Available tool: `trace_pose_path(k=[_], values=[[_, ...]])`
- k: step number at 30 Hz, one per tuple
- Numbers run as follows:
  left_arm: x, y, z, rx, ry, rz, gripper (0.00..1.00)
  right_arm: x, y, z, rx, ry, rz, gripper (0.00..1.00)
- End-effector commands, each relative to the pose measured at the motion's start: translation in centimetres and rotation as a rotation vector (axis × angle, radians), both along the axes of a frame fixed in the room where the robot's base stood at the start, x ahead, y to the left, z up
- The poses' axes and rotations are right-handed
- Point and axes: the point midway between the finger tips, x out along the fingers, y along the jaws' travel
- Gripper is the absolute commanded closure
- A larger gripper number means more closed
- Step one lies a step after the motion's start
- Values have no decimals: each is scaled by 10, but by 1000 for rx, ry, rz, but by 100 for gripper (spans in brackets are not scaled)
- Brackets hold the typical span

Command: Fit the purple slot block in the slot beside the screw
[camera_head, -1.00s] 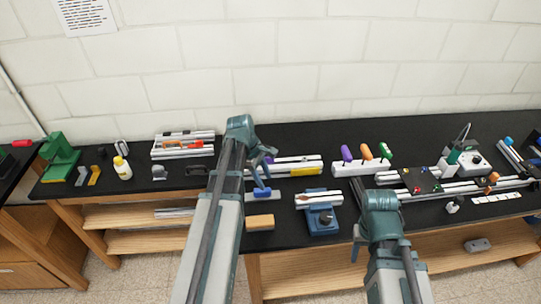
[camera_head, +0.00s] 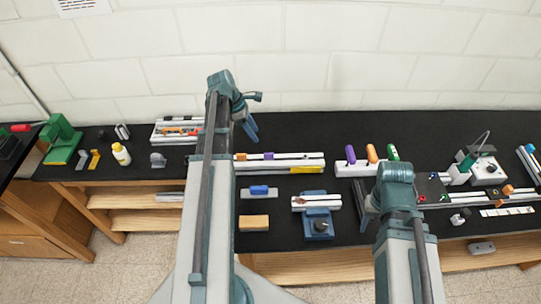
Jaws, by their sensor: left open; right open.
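The purple slot block (camera_head: 269,156) sits at the rear rail of a silver extrusion (camera_head: 284,163) on the black bench. The screw is too small to make out for sure; how deep the block sits in the slot I cannot tell. My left gripper (camera_head: 251,130) is open and empty, above and behind the block, apart from it. My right gripper (camera_head: 363,204) is open over the bench, right of the blue fixture; its fingertips are partly hidden by my arm.
A blue block on a short extrusion (camera_head: 259,191), a tan block (camera_head: 254,222) and a blue fixture (camera_head: 317,216) stand in front. A rack with purple, orange and green handles (camera_head: 356,169) is to the right. Bench behind the extrusion is clear.

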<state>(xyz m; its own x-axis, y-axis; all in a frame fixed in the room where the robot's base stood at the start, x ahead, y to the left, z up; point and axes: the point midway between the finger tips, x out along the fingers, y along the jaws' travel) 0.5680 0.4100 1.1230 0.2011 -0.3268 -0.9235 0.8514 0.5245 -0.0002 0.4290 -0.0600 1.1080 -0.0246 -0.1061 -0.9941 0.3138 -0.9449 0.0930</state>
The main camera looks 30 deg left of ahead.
Motion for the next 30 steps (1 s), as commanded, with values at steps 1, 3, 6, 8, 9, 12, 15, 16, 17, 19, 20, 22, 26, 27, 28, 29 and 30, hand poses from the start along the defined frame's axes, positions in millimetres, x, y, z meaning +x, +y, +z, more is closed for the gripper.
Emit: trace_pose_path(k=[1,3,6,8,9,12,15,16,17,19,20,22,26,27,28,29,30], values=[[0,-1,-3,0,0,-1,49,0,0,-3,0,0,1,50],[1,-2,-8,0,0,-1,49,0,0,-8,0,0,1,50],[3,-5,-19,1,1,-2,49,0,0,-19,-1,0,3,50],[5,-8,-27,1,0,-3,49,0,0,-27,-1,0,5,50],[6,-10,-33,1,0,-3,49,0,0,-33,-1,0,6,50],[9,-15,-48,1,0,-4,49,0,0,-48,-2,0,9,50],[12,-19,-62,1,0,-3,49,0,0,-62,-2,1,12,50],[13,-21,-66,1,1,-2,49,0,0,-66,-3,0,13,50],[14,-22,-70,1,0,-3,49,0,0,-70,-3,0,13,50],[16,-25,-77,1,0,-3,49,0,0,-77,-3,1,14,50],[16,-26,-79,1,0,-3,49,0,0,-78,-3,1,14,50],[17,-28,-81,1,0,-3,49,0,0,-81,-2,1,15,50],[17,-28,-79,1,0,-2,49,0,0,-79,-2,1,15,50],[17,-28,-79,1,0,-2,49,0,0,-79,-2,1,15,50],[17,-28,-80,1,0,-2,49,0,0,-80,-2,1,15,50],[18,-29,-81,1,0,-3,49,0,0,-81,-2,1,15,50],[18,-29,-83,1,0,-3,49,0,0,-83,-2,1,15,50]])
